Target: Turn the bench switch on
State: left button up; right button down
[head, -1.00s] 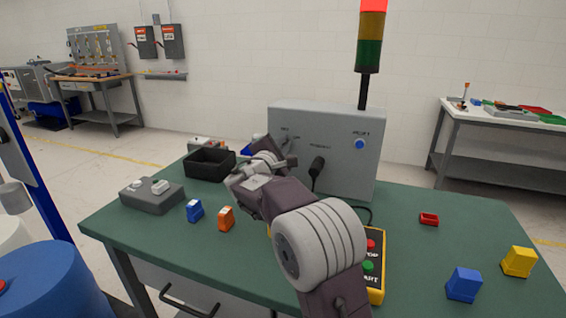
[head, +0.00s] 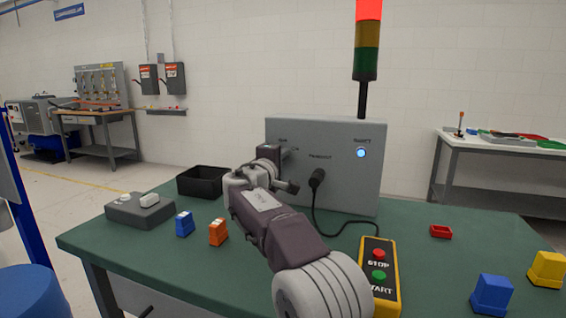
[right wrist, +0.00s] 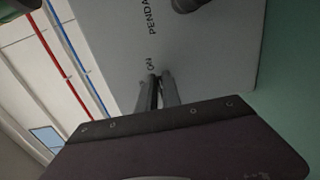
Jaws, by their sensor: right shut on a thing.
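A grey control box (head: 335,190) stands at the back of the green bench. The bench switch is at its upper left, by a small label; my fingers and hand hide it. My right gripper (head: 289,152) is at the box face there. In the right wrist view its two fingers (right wrist: 161,92) are close together at the panel, just below the "ON" label. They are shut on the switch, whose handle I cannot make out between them. My left gripper is not in view.
A stack light (head: 367,45) with its red top lit rises behind the box. A round blue-lit button (head: 361,153) is at the box's upper right. A yellow pendant (head: 379,283), a black bin (head: 203,182) and several small coloured blocks lie on the bench.

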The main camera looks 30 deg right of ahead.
jog(key=shift+f, duration=0.2)
jog(key=c, duration=1.5)
grip_release()
jog(key=shift+s+r, duration=0.1)
jog(key=v, duration=0.9)
jog(key=shift+b, duration=0.35)
